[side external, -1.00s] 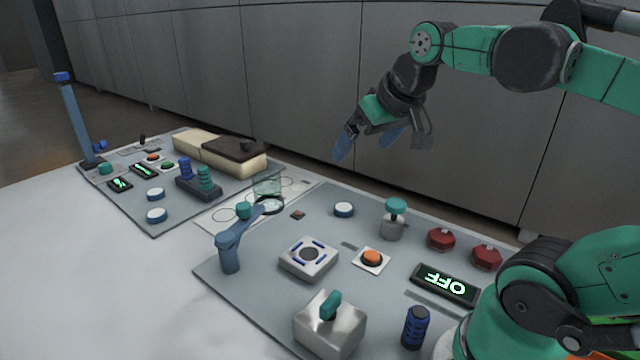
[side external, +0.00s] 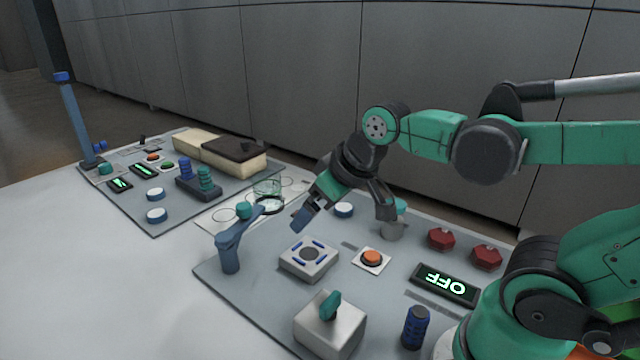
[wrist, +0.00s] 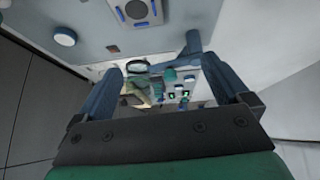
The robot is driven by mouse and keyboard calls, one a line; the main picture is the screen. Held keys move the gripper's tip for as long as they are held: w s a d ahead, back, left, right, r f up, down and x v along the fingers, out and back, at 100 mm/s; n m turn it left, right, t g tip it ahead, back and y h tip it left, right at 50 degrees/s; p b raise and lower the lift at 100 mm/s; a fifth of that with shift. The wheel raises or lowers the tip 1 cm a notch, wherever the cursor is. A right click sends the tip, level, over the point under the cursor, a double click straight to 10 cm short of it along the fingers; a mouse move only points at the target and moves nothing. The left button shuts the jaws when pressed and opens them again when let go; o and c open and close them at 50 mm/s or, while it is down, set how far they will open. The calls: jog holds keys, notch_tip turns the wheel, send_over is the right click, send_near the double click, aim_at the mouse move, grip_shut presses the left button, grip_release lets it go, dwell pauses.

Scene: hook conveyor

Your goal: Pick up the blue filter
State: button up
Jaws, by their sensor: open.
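Two dark blue ribbed cylinders could be the blue filter. One (side external: 415,327) stands upright at the front right of the near grey panel. The other (side external: 185,168) stands in a dark holder on the far panel, beside a teal ribbed cylinder (side external: 205,179). My gripper (side external: 318,214) is above the near panel, tilted down toward the left, apart from both cylinders. In the wrist view my gripper (wrist: 161,78) has its two blue fingers spread with nothing held. I cannot make out either blue cylinder clearly there.
A blue post with a side arm (side external: 230,255) stands left of a square white device (side external: 309,258). A metal box with a teal knob (side external: 330,325) is in front. Red knobs (side external: 441,239) and an OFF display (side external: 445,284) lie right. The white table at left is clear.

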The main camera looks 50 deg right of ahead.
jog(key=w+d+g, duration=0.2)
jog(key=w+d, duration=0.3)
jog(key=d, duration=0.1)
jog(key=n+g, duration=0.3)
jog(key=g, duration=0.1)
send_over(344, 207)
notch_tip(344, 207, down, 9)
jog(key=shift+w+r, duration=0.1)
jog(key=shift+r, duration=0.05)
jog(key=shift+f, duration=2.9)
jog(key=c, duration=1.3)
